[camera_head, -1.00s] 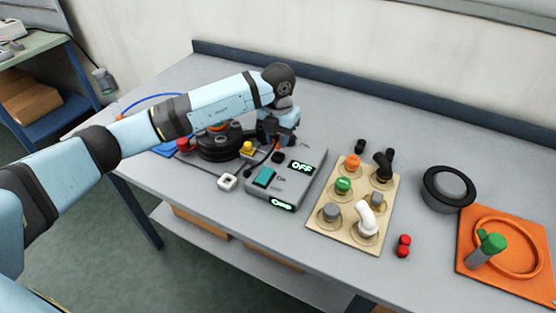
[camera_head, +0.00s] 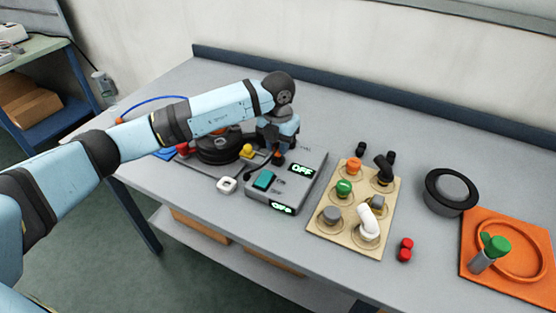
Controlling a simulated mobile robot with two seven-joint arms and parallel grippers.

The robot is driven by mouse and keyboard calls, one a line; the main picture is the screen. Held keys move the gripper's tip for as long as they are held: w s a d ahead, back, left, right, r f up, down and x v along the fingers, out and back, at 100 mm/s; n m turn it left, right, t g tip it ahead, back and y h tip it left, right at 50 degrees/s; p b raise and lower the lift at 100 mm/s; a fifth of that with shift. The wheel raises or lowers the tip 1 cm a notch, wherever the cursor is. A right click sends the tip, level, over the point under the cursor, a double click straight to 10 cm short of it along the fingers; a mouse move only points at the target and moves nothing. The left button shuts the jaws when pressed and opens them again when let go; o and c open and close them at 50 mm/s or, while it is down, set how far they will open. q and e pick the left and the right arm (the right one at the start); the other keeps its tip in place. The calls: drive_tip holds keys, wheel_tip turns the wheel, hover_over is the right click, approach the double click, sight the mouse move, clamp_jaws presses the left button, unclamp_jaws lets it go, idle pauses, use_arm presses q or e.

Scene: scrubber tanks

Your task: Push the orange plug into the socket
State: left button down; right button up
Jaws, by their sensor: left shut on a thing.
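My left gripper (camera_head: 279,146) reaches in from the left, pointing down over the back left part of a grey box (camera_head: 310,181). It is shut on the orange plug (camera_head: 277,154), of which only a little shows below the fingers, with a dark cord trailing left. The plug is at the dark socket on the box top. The gripper and plug hide the socket, so I cannot tell how deep the plug sits. The box has a teal switch (camera_head: 264,179) and two displays that read OFF. My right gripper is not in view.
A wooden board (camera_head: 325,240) with several coloured knobs stands right of the box. Further right are a black round dish (camera_head: 450,192) and an orange tray (camera_head: 480,278). A white piece (camera_head: 227,185) and a dark reel (camera_head: 218,150) lie left of the box.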

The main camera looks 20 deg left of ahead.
use_arm(q)
drive_tip(key=shift+f, duration=0.2)
drive_tip(key=shift+f+b, duration=0.7)
drive_tip(key=shift+f, duration=0.2)
drive_tip(key=shift+c, duration=1.8)
unclamp_jaws()
drive_tip(key=shift+r, duration=0.1)
drive_tip(key=shift+r+p, duration=2.55)
drive_tip(key=shift+r, duration=1.7)
